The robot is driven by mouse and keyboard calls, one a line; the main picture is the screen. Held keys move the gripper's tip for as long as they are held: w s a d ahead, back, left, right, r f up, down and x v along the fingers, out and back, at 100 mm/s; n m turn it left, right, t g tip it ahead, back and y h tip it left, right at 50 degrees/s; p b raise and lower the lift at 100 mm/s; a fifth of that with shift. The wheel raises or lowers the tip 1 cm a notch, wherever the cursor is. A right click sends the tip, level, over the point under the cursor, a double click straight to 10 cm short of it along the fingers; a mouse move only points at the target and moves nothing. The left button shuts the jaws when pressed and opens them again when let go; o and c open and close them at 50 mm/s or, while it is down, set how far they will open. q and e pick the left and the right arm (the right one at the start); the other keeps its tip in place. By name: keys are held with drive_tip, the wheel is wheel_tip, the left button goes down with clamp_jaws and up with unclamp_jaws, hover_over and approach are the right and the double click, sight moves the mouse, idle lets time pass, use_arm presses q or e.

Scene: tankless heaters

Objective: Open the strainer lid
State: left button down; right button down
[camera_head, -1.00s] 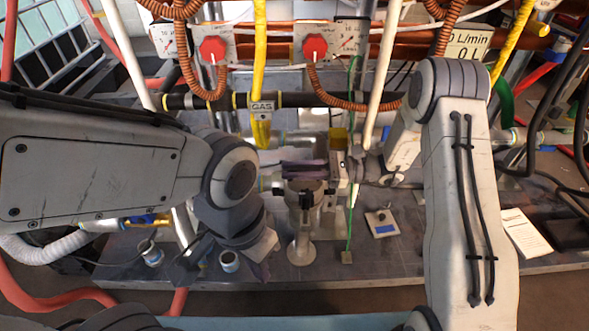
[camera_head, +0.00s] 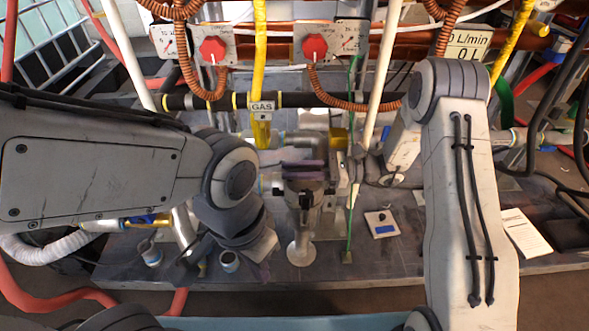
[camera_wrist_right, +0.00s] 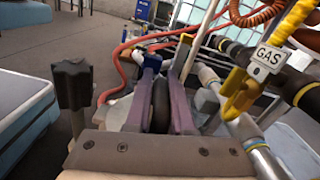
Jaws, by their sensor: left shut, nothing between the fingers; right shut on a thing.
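The strainer (camera_head: 303,222) stands upright near the middle of the bench, a grey metal body on a round foot. A dark star-shaped knob (camera_head: 306,201) is at its front; it also shows at the left of the right wrist view (camera_wrist_right: 73,85). My right gripper (camera_head: 303,168) reaches in from the right above the strainer. Its purple fingers are shut on a dark rounded piece, apparently the strainer lid (camera_wrist_right: 160,106). Whether the lid is lifted is hard to tell. My left gripper (camera_head: 258,272) is shut and empty, low at the left of the strainer, apart from it.
A yellow gas pipe (camera_head: 260,75) and a white pipe (camera_head: 384,80) stand behind the strainer.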

drive_tip(key=shift+w+r, duration=0.1)
drive_tip(key=shift+w, duration=0.1)
idle(0.3)
drive_tip(key=shift+w+r+p, duration=0.1)
drive_tip(key=shift+r+p, duration=0.05)
drive_tip(key=shift+p, duration=0.35)
drive_tip(key=w+m+p, duration=0.1)
drive_tip(key=p, duration=0.2)
drive_tip(key=w+r+m+p, duration=0.1)
drive_tip(key=m+p, duration=0.1)
drive_tip(key=p, duration=0.1)
drive_tip(key=shift+r+m+p, duration=0.3)
drive_tip(key=shift+p, duration=0.1)
drive_tip(key=shift+w+m+p, duration=0.3)
drive_tip(key=shift+w+p, duration=0.05)
drive_tip(key=shift+p, duration=0.05)
drive_tip(key=shift+w, duration=0.45)
drive_tip(key=shift+f, duration=0.15)
